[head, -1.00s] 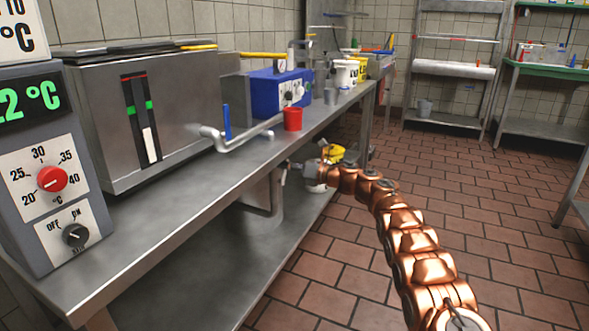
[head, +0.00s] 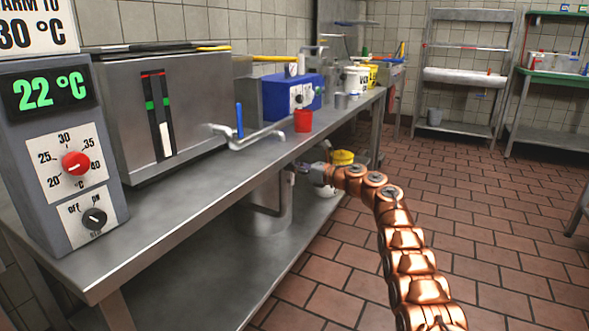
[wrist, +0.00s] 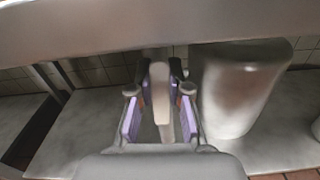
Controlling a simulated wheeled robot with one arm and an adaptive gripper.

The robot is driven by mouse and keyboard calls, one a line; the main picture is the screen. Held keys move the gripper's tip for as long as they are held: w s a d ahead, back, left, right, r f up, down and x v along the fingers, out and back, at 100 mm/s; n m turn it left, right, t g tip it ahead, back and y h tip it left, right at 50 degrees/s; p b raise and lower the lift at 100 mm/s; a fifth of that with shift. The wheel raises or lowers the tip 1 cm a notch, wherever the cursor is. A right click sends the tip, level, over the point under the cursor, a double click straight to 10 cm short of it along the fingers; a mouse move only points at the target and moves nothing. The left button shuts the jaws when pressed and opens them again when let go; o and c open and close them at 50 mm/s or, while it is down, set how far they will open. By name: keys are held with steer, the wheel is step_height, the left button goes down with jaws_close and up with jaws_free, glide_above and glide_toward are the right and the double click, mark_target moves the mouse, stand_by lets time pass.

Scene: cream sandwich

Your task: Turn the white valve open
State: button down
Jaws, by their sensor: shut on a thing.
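My gripper (head: 304,170) reaches in under the front edge of the steel bench, near a grey drum (head: 272,205) on the lower shelf. In the wrist view my gripper (wrist: 158,110) has its purple-padded fingers on either side of a pale, narrow lever (wrist: 161,88), which looks like the white valve's handle. The gripper is shut on it. The lever stands lengthwise between the fingers. The rest of the valve is hidden by the fingers and the bench edge, so I cannot tell how far it is turned.
The bench edge (wrist: 100,30) runs close above the gripper. The drum (wrist: 236,90) stands just right of the fingers. On the bench are a red cup (head: 303,121) and a pipe with a blue lever (head: 239,120). The tiled floor at right is clear.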

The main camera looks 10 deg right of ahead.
steer(key=shift+a, duration=0.25)
steer(key=c, duration=1.3)
jaws_free()
steer(key=shift+c, duration=0.2)
steer(key=shift+o, duration=1.3)
steer(key=shift+d, duration=0.2)
steer(key=shift+d, duration=0.1)
steer(key=v, duration=1.1)
steer(key=shift+s+d, duration=0.3)
steer(key=shift+r, duration=0.15)
